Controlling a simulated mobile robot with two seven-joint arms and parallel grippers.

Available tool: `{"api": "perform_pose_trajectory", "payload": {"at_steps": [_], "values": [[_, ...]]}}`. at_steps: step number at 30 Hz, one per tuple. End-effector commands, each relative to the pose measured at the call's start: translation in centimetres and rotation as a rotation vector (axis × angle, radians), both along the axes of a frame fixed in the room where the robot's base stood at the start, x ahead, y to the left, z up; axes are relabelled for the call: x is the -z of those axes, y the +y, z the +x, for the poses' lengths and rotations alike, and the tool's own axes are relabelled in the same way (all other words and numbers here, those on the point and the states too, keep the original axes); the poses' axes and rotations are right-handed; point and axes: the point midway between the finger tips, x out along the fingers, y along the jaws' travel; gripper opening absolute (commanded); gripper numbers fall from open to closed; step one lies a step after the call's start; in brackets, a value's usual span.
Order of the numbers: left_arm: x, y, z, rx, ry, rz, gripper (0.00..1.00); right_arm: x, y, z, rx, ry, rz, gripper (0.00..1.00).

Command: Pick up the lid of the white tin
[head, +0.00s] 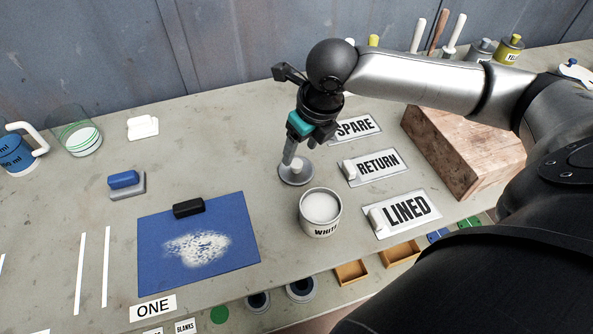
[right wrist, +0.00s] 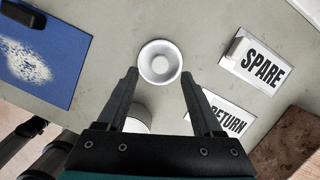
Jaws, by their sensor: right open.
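The lid (head: 303,178) is a round grey disc with a pale knob, lying on the bench just behind the white tin (head: 320,228). The tin is open at the top, with white contents, and reads "WHITE". My right gripper (head: 293,160) points down over the lid. In the right wrist view the open fingers (right wrist: 160,74) stand to either side of the lid (right wrist: 160,62), with nothing held. There the tin (right wrist: 138,112) is mostly hidden behind the gripper. I cannot tell the exact height of the fingertips above the bench. My left gripper is not in view.
Plates reading SPARE (head: 355,128), RETURN (head: 378,166) and LINED (head: 402,213) lie to the right, before a wooden block (head: 465,150). A blue sheet (head: 165,255) with white speckles and a black block (head: 188,208) lies left. The bench between sheet and lid is clear.

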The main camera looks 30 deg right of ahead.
Motion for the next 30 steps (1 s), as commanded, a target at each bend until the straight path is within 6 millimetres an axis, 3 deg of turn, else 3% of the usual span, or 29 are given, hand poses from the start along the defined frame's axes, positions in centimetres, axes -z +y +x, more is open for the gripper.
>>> {"api": "perform_pose_trajectory", "payload": {"at_steps": [5,12,20,30], "values": [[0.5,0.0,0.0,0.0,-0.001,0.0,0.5,1.3,0.0,0.2,0.0,0.001,0.002,0.68],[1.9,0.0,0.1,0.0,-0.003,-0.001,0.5,4.8,0.1,0.9,0.0,0.002,0.002,0.68],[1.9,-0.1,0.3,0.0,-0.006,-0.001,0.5,5.2,0.1,1.1,-0.001,0.0,0.0,0.68],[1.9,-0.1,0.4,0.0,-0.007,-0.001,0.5,5.1,0.1,1.1,0.0,0.0,0.0,0.31]]}}
